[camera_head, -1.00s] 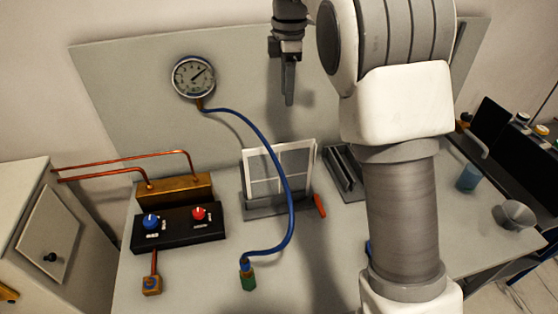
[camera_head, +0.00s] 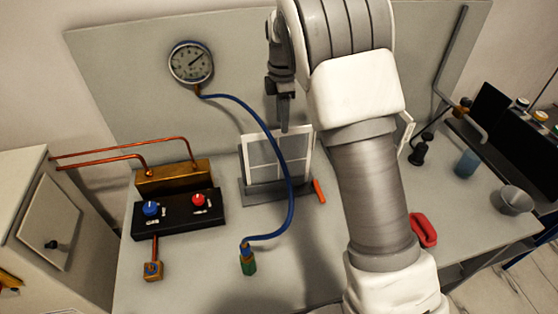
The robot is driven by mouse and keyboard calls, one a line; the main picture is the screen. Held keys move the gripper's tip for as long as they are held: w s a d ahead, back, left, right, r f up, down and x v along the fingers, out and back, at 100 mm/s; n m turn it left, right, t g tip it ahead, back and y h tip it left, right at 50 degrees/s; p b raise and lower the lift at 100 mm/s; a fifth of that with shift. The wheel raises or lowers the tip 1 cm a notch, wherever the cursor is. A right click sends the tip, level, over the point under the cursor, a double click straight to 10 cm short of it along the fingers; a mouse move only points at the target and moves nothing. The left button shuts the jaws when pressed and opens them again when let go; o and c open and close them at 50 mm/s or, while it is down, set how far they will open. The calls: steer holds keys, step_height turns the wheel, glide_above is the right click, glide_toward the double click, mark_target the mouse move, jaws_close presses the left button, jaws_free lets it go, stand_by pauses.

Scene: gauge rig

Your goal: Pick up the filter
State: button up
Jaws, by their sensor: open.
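The filter (camera_head: 262,152) looks like a white-framed panel with grey panes. It stands nearly upright in a grey slotted holder (camera_head: 262,192) on the bench. The blue hose (camera_head: 277,142) passes in front of it. My gripper (camera_head: 284,124) is at the filter's top edge in the picture, pointing down, with nothing seen in it. It is seen edge-on, so the gap between its fingers does not show. I cannot tell how far it is in depth from the filter.
An orange piece (camera_head: 319,191) lies right of the holder. A pressure gauge (camera_head: 191,64) is on the back panel. A black box (camera_head: 178,213) with blue and red knobs stands left. A red handle-like object (camera_head: 424,230) and a grey bowl (camera_head: 515,200) are right of my arm.

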mark_target(279, 132)
steer(key=f, duration=0.2)
steer(key=a+f, duration=0.1)
steer(key=f, duration=0.1)
steer(key=shift+w+f, duration=0.1)
steer(key=shift+f, duration=0.4)
jaws_close()
